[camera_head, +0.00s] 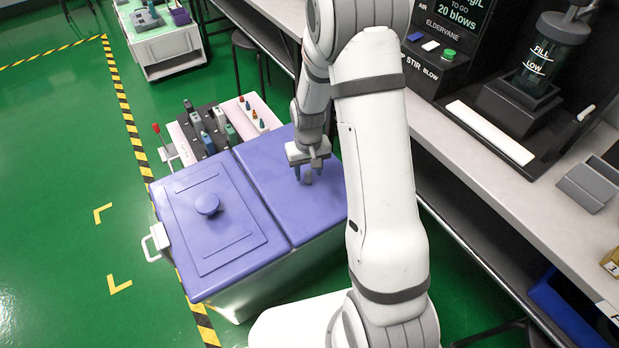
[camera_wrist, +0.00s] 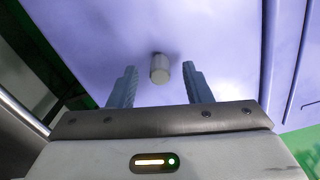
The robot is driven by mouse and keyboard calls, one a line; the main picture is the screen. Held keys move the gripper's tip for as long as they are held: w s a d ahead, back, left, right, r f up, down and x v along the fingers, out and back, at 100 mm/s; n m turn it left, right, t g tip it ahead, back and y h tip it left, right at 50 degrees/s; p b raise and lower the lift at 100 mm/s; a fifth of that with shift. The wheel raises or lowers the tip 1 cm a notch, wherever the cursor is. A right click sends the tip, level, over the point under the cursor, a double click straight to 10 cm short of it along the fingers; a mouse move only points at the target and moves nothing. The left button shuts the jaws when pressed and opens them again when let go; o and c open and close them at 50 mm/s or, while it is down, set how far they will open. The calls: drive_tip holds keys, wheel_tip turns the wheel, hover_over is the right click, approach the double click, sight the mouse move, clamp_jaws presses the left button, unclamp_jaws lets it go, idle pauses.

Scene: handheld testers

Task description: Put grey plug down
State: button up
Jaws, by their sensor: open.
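The grey plug (camera_wrist: 160,69) is a small grey cylinder on the purple lid surface. In the wrist view it lies between the two fingers of my gripper (camera_wrist: 160,85), with a gap on each side. The fingers are open and hold nothing. In the head view my gripper (camera_head: 308,174) points down over the right-hand purple lid panel (camera_head: 276,190). The plug (camera_head: 307,180) shows there only as a small grey bit between the fingertips.
The left purple lid (camera_head: 185,240) has a round knob (camera_head: 207,204). Behind it stands a cart rack (camera_head: 178,135) with several handheld testers and small coloured pegs. A grey bench (camera_head: 480,150) with a dark dispenser runs along the right. The lid around my gripper is clear.

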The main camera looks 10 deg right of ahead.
drive_tip(key=shift+c, duration=0.3)
clamp_jaws()
drive_tip(key=shift+r, duration=0.1)
